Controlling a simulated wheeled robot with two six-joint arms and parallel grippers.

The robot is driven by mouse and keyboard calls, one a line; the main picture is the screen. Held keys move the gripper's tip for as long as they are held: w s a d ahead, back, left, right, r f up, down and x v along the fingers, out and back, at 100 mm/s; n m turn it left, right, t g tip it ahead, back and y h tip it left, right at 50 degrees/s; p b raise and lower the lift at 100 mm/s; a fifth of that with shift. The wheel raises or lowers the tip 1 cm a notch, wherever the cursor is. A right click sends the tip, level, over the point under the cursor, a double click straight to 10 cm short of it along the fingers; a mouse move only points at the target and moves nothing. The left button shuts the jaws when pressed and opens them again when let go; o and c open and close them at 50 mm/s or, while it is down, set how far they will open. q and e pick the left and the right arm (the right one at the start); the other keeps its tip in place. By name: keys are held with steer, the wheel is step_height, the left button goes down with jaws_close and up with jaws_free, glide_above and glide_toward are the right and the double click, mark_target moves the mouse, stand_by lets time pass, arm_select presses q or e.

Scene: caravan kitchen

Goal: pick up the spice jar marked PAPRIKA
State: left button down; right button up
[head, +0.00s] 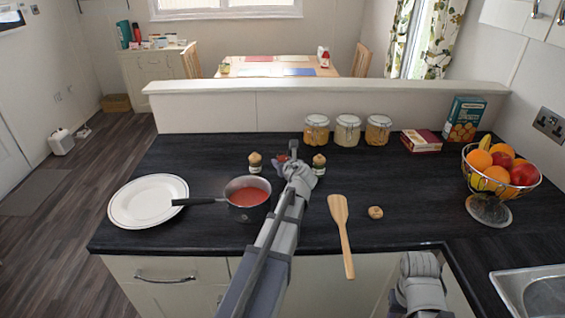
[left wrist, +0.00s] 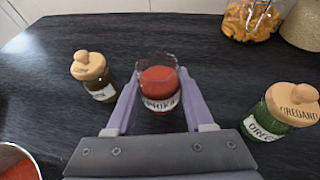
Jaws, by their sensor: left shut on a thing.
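The paprika jar (left wrist: 160,85) is clear glass with red contents, and part of its label, "PRIKA", shows in the left wrist view. Its glass rim shows with no wooden lid on it. My left gripper (left wrist: 158,100) is shut on this jar, one purple finger on each side. In the head view my left gripper (head: 286,158) reaches between two lidded jars and mostly hides the paprika jar. I cannot tell whether the jar is off the counter. My right arm shows at the bottom right of the head view, but its gripper does not show.
A wooden-lidded jar (left wrist: 92,75) stands left of my gripper, an oregano jar (left wrist: 275,112) right. A pot of red sauce (head: 248,198) and plate (head: 150,201) are left. A wooden spatula (head: 341,230) and small round wooden piece (head: 376,212) lie right. Lidded canisters (head: 347,130) stand behind.

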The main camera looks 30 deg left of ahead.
arm_select(q)
step_height(320, 180, up, 7)
steer(key=p, duration=0.6)
steer(key=shift+r, duration=0.1)
steer(key=shift+r, duration=0.1)
